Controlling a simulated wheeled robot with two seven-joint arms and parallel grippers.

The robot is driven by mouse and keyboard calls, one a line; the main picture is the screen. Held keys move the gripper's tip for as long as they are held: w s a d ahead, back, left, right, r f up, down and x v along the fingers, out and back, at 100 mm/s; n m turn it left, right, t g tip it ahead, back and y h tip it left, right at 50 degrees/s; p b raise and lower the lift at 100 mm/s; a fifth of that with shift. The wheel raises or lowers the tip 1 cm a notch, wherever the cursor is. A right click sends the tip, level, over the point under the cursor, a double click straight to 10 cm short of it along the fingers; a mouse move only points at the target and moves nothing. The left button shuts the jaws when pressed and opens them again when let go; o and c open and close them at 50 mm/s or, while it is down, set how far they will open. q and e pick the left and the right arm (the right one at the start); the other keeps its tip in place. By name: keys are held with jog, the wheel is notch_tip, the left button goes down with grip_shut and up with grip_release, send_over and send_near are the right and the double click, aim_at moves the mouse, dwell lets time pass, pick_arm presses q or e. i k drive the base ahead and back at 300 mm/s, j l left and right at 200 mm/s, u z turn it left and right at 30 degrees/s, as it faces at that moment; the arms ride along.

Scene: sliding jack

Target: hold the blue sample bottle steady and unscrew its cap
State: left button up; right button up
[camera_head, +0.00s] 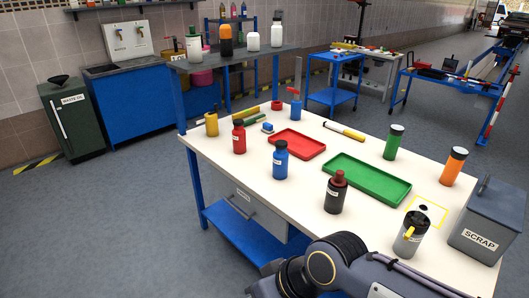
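The blue sample bottle (281,164) stands upright on the white-topped workbench (262,196), left of the green tray. Nothing is touching the bottle. Neither of my grippers shows in the head view; only dark links of one of my arms show at the bottom edge, right of the middle, in front of the bench's near edge.
A red bottle (239,139) stands left of the blue one. A red tray (300,147), green tray (361,183), dark bottle (335,196), green bottle (393,146), orange bottle (453,168), grey can (408,239) and SCRAP bin (489,222) share the bench.

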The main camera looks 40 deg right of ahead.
aim_at(280, 156)
jog(key=i+z, duration=0.35)
jog(key=i, duration=0.2)
jog(key=i+j+z, duration=0.25)
jog(key=i+z, duration=0.4)
jog(key=z, duration=0.2)
jog(key=i+j+z, duration=0.15)
jog(key=i+z, duration=0.25)
jog(key=i+j+z, duration=0.15)
jog(key=z, duration=0.3)
jog(key=i+j+z, duration=0.2)
jog(key=z, duration=0.2)
jog(key=i+j+z, duration=0.15)
jog(key=j+z, duration=0.3)
